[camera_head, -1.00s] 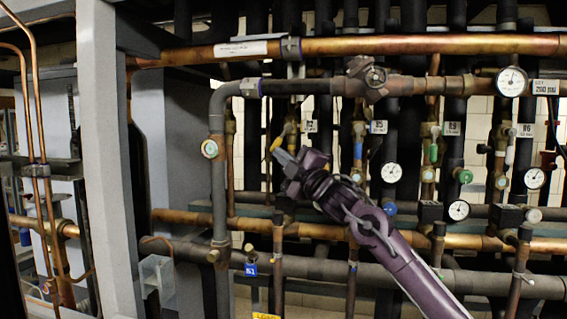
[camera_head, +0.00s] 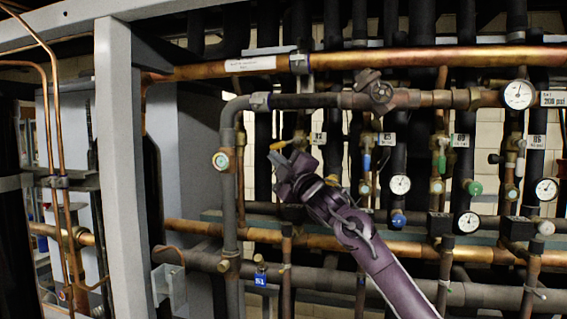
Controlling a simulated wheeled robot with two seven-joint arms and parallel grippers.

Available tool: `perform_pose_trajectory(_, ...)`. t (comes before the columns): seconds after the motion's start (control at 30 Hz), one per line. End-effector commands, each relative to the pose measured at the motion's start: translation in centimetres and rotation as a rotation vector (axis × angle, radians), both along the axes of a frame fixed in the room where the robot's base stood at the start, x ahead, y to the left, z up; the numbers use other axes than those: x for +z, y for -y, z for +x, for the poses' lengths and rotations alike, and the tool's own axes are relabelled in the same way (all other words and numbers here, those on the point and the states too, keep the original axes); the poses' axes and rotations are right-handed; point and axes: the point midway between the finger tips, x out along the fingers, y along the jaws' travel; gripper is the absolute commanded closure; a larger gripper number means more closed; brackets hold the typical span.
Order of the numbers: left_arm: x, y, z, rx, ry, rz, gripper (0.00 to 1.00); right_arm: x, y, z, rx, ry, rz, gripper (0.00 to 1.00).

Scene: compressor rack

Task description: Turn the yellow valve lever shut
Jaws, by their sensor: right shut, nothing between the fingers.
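The yellow valve lever (camera_head: 281,145) is a small yellow handle on a thin vertical copper pipe, left of centre and below the upper grey pipe. My right gripper (camera_head: 276,162), at the end of a purple arm from the lower right, is shut with nothing between its fingers. Its tips appear just below and left of the lever in the picture; I cannot tell whether they touch it. The gripper and wrist hide part of the pipe below the lever. My left gripper is not in view.
A grey upright post (camera_head: 120,160) stands at the left. A horizontal copper pipe (camera_head: 420,58) crosses above, with a grey pipe (camera_head: 238,190) bending down left of the gripper. Round gauges (camera_head: 400,185) and more valves crowd the right.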

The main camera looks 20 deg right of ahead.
Motion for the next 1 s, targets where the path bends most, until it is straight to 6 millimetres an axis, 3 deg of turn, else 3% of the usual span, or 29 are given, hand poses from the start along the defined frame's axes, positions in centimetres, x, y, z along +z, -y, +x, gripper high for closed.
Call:
perform_pose_trajectory(0.2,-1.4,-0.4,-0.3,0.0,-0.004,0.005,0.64,0.5,-0.8,0.4,0.004,0.062,0.093,1.0)
perform_pose_trajectory(1.0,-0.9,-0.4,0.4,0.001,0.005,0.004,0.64,1.7,-0.9,0.6,0.0,0.077,0.11,1.0)
